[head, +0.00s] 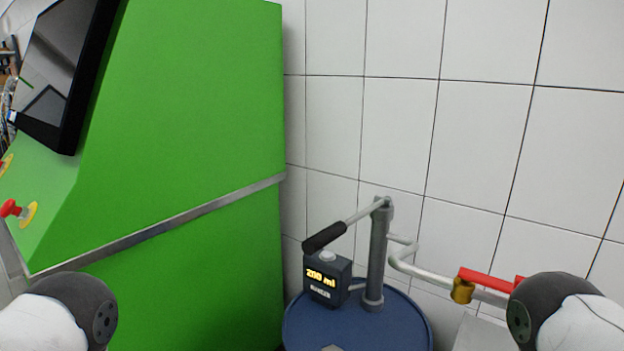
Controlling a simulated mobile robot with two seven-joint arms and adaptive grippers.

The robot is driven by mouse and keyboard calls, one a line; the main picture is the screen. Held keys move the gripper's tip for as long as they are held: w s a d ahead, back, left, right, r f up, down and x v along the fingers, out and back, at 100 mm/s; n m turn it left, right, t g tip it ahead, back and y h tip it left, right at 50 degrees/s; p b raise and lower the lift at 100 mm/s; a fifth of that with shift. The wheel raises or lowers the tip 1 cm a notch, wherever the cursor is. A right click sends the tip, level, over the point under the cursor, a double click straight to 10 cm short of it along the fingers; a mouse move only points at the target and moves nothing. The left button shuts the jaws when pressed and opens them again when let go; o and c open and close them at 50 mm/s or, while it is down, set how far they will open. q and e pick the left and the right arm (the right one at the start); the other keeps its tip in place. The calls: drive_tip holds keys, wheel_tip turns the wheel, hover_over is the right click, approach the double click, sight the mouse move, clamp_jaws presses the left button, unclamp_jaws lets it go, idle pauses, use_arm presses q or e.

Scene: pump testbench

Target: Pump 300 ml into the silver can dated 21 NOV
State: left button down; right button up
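A grey hand pump (377,255) stands upright on a blue drum (405,322). Its lever has a black grip (325,237) that points down to the left. A dark meter box (327,279) beside the pump column shows "200 ml" in yellow digits. A pale outlet pipe (425,274) runs right to a brass valve (462,290) with a red handle (487,280). The pipe's far end is hidden behind my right arm. No silver can and no date label is in view. Neither gripper shows; only rounded joints of my two arms appear at the lower corners.
A large green cabinet (190,130) with a black screen (62,75) and a red knob (10,208) on a yellow disc fills the left. A white tiled wall (460,130) stands behind the pump. A grey surface (482,335) shows at the lower right.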

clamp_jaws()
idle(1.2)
